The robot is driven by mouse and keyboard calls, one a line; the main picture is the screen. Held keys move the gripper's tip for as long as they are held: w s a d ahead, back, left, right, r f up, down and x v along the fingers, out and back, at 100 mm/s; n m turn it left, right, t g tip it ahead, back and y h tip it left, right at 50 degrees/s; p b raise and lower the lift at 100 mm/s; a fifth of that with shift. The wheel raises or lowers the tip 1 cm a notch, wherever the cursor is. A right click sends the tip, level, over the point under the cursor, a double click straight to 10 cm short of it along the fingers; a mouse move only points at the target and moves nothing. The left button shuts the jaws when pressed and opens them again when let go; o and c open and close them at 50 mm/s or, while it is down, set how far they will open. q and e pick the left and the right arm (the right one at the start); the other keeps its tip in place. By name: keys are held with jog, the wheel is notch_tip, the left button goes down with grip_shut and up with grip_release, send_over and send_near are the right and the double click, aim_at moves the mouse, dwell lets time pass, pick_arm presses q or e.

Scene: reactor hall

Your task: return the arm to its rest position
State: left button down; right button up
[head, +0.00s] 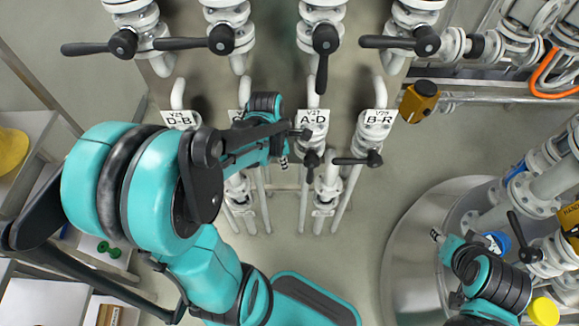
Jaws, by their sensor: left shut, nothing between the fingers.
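My left arm comes in large from the left, teal and black, and reaches over the lower row of valves. Its gripper (284,160) is small in the picture, between the C valve and the A-D valve (312,120). It is shut, with nothing seen held. Whether it touches a valve or pipe is unclear. The arm partly covers the C valve's label and the valve labelled D-B (180,119). My right gripper (437,236) is at the lower right, near the round metal vessel (405,250). Its fingers are too small to read.
The B-R valve (376,120) has a black lever pointing left. Several valves with black levers line the top, including one lever (323,60) pointing down. A yellow-brown device (419,100) sits right of B-R. White shelving (30,130) stands left. Open floor lies between the lower valves and vessel.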

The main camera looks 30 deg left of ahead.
pick_arm(q)
jog(key=shift+s+a+r, duration=0.1)
jog(key=shift+s+r, duration=0.05)
jog(key=shift+r, duration=0.3)
jog(key=shift+s+a+r, duration=0.1)
jog(key=shift+r, duration=0.35)
